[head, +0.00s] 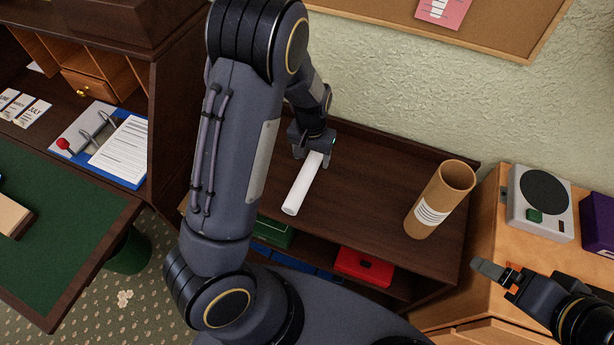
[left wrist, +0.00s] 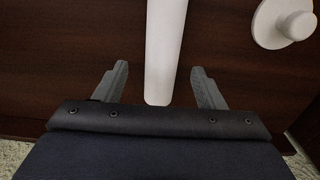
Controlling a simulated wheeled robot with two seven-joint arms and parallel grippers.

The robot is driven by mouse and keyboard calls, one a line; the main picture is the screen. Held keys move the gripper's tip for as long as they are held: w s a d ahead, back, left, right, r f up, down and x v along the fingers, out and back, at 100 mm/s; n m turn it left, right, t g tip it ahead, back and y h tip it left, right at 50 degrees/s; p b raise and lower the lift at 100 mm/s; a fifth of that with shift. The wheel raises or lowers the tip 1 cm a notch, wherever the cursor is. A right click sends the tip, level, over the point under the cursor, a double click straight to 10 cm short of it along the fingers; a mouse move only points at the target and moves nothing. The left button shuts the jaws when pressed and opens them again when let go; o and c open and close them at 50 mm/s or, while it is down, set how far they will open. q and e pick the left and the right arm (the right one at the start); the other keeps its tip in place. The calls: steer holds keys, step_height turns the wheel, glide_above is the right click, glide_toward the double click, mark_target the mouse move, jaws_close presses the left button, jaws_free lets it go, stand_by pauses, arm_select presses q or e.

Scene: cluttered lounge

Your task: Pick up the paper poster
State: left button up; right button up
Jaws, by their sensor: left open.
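The paper poster (head: 302,186) is a white rolled tube lying on the dark brown shelf top (head: 370,185). My left gripper (head: 312,165) is over its far end, with the fingers spread. In the left wrist view the poster (left wrist: 164,45) runs between the two open fingers of the left gripper (left wrist: 161,88), with a gap on each side. Whether the fingers are low enough to flank it, I cannot tell. My right gripper (head: 496,273) is at the lower right in the head view, away from the poster; its jaw opening is not clear.
A brown cardboard tube (head: 440,200) stands upright on the shelf's right. A white round knobbed thing (left wrist: 284,22) shows in the left wrist view, right of the poster. A grey device (head: 541,200) sits on the wooden cabinet. A corkboard (head: 500,25) hangs behind.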

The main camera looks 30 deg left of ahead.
mark_target(310, 164)
arm_select(q)
steer(key=f, duration=0.4)
steer(key=shift+s+a+f, duration=0.1)
steer(key=shift+s, duration=0.1)
steer(key=shift+c, duration=0.4)
steer(key=c, duration=1)
